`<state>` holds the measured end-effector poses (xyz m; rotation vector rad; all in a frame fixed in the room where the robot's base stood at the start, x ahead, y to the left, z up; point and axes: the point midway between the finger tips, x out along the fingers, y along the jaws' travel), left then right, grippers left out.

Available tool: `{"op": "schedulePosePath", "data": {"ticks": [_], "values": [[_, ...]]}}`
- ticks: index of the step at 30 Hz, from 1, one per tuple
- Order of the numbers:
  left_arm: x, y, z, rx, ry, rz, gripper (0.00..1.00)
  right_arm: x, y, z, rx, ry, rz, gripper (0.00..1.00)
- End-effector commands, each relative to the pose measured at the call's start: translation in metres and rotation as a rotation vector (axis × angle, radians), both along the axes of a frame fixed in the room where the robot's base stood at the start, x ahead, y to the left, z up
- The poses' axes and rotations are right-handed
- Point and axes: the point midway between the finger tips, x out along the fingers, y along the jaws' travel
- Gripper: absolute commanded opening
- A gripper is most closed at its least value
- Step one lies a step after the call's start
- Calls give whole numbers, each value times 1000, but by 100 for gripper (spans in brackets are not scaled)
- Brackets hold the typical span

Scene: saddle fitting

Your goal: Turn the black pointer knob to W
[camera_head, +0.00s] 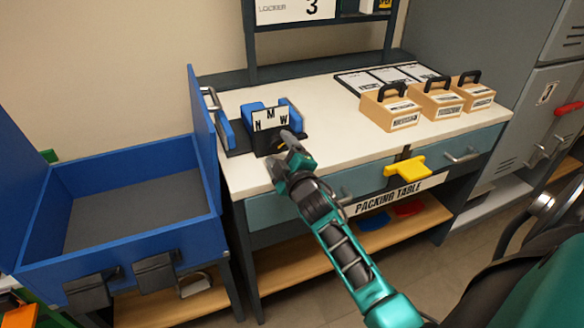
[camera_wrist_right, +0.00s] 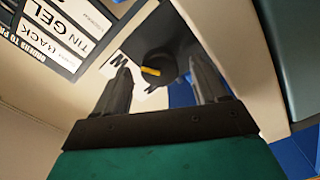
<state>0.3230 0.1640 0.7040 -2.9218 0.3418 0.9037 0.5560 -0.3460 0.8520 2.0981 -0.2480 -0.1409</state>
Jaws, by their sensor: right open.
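The black pointer knob (camera_wrist_right: 164,77) shows in the right wrist view with a yellow mark on its face, toward the left of that view. A white plate with a letter W (camera_wrist_right: 121,60) lies to its upper left. In the head view the white dial plate (camera_head: 270,121) carries N at left, M at top and W at right, on a black and blue fixture. My right gripper (camera_head: 288,152) is in front of this fixture, and hides much of the knob there. In the wrist view its open fingers (camera_wrist_right: 161,62) stand either side of the knob; contact cannot be told.
The fixture stands at the left end of the white packing table (camera_head: 335,125). Wooden boxes with black handles (camera_head: 390,106) stand at right. A yellow handle (camera_head: 406,167) projects from the table front. An open blue bin (camera_head: 130,165) is at left. The table middle is clear.

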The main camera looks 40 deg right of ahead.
Motion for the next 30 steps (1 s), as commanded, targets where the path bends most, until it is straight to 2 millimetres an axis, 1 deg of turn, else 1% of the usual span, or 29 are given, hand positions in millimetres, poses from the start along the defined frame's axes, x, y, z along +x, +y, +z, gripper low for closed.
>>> {"op": "schedulePosePath", "data": {"ticks": [6,12,15,18,21,30], "values": [[1,1,7,2,-11,1,43,-43,10,0,1,4,-1,72],[-1,3,3,8,0,3,43,-81,20,0,2,4,-1,72],[-1,4,2,9,0,4,43,-96,23,-1,2,4,-1,72],[-1,4,3,9,0,5,43,-105,25,-1,3,2,-1,72],[-1,4,3,9,0,5,43,-111,26,0,1,2,-1,72],[-2,5,3,10,0,5,43,-113,27,0,1,0,-1,72]]}}
